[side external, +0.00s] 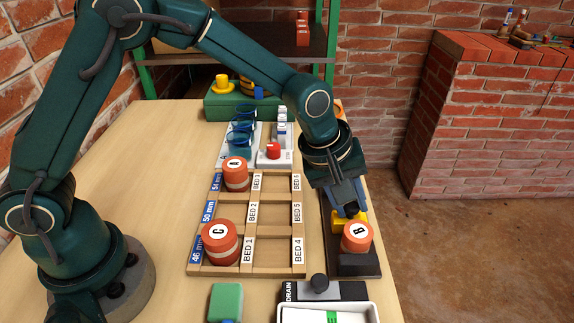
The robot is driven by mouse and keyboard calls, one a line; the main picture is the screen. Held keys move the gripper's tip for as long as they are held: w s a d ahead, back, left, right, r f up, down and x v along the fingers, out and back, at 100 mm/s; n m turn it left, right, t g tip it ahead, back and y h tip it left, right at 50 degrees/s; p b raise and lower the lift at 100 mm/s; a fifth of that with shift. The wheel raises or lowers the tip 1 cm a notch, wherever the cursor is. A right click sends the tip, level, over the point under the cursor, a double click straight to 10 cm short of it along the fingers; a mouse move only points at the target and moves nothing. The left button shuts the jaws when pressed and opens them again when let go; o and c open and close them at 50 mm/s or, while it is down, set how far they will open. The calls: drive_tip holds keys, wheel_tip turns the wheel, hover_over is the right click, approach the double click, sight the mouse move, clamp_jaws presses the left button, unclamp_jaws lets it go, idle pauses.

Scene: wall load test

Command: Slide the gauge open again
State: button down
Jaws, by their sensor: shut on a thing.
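The gauge has a dark base (357,264) along the right edge of the table and a yellow part (362,217) on it. An orange cylinder marked B (357,238) stands upright on the near end of the base, close against the yellow part. My gripper (351,212) points down at the yellow part, just behind cylinder B, and is shut on it. The fingers partly hide the yellow part, and the far stretch of the gauge is behind my wrist. I cannot tell whether a gap lies between cylinder B and the yellow part.
A wooden rack (273,270) with labelled beds lies left of the gauge, holding cylinder C (220,243) and another orange cylinder (236,174). A drain block (319,290) and a white tray (288,315) stand in front. A green block (226,302) is front left.

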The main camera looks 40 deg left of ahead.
drive_tip(key=shift+w+a+r, duration=0.15)
drive_tip(key=shift+w+a, duration=0.55)
drive_tip(key=shift+w, duration=0.15)
drive_tip(key=c, duration=0.7)
unclamp_jaws()
drive_tip(key=shift+s+f, duration=0.15)
drive_tip(key=shift+f, duration=0.05)
drive_tip(key=shift+r, duration=3.6)
